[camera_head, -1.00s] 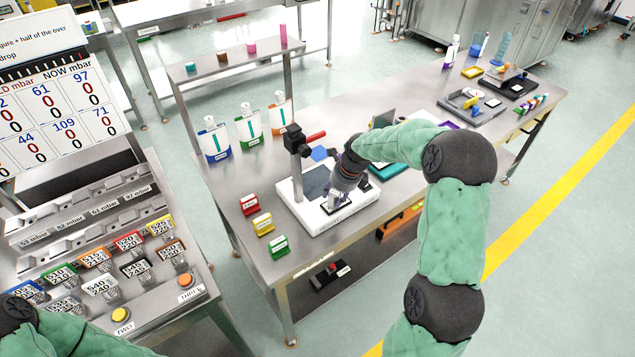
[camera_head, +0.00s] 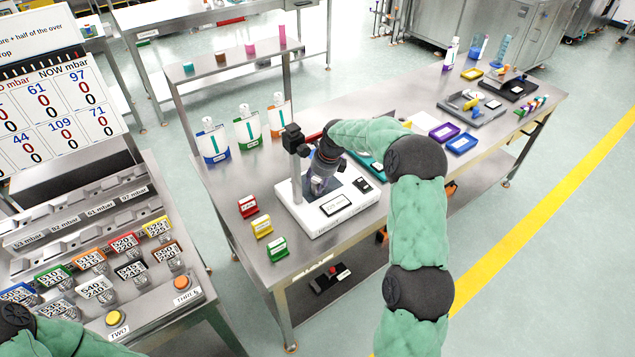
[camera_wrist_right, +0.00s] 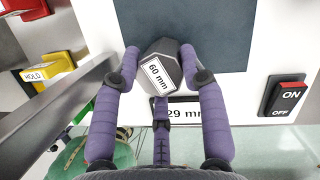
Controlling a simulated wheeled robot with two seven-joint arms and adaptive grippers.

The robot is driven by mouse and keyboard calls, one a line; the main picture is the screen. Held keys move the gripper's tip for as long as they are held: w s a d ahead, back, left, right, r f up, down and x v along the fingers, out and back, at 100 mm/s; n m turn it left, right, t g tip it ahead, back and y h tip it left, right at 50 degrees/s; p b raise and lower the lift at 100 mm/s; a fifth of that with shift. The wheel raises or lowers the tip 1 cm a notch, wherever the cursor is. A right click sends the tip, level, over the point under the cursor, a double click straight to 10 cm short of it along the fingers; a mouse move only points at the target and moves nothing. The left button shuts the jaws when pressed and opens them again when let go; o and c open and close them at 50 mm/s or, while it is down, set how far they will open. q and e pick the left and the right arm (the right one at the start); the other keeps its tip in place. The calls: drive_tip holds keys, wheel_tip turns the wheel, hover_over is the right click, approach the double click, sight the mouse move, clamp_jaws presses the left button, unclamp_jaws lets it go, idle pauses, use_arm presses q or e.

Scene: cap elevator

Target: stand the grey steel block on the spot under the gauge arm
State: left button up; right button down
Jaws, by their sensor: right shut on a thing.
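The grey steel block (camera_wrist_right: 158,72), labelled "60 mm", is between the fingers of my right gripper (camera_wrist_right: 162,80) in the right wrist view. The right gripper (camera_head: 319,188) is shut on it, over the white gauge base (camera_head: 350,208) in the head view. The block overlaps the near edge of the dark plate (camera_wrist_right: 205,22); I cannot tell whether it touches it. The gauge post (camera_head: 295,175) carries a black head (camera_head: 292,135) beside my right wrist. The spot itself is not clearly visible. My left gripper is out of view.
Red (camera_head: 248,207), yellow (camera_head: 262,227) and green (camera_head: 278,249) labelled blocks stand left of the gauge. An ON/OFF switch (camera_wrist_right: 286,97) and a partly hidden "29 mm" display (camera_wrist_right: 185,113) are on the base. Pouches (camera_head: 247,130) stand behind.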

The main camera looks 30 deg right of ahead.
sight(317, 180)
idle(0.3)
drive_tip(key=c, duration=0.7)
unclamp_jaws()
drive_tip(key=shift+r, duration=0.5)
drive_tip(key=p+v, duration=0.1)
drive_tip(key=v, duration=0.2)
drive_tip(key=shift+p, duration=0.4)
drive_tip(key=s+d, duration=0.1)
drive_tip(key=s, duration=0.2)
drive_tip(key=s+d, duration=0.2)
drive_tip(key=s, duration=0.1)
drive_tip(key=s+d+p, duration=0.1)
drive_tip(key=s, duration=0.3)
drive_tip(key=shift+d+f, duration=0.35)
drive_tip(key=shift+s+d, duration=0.15)
drive_tip(key=shift+s, duration=0.3)
drive_tip(key=shift+f, duration=0.1)
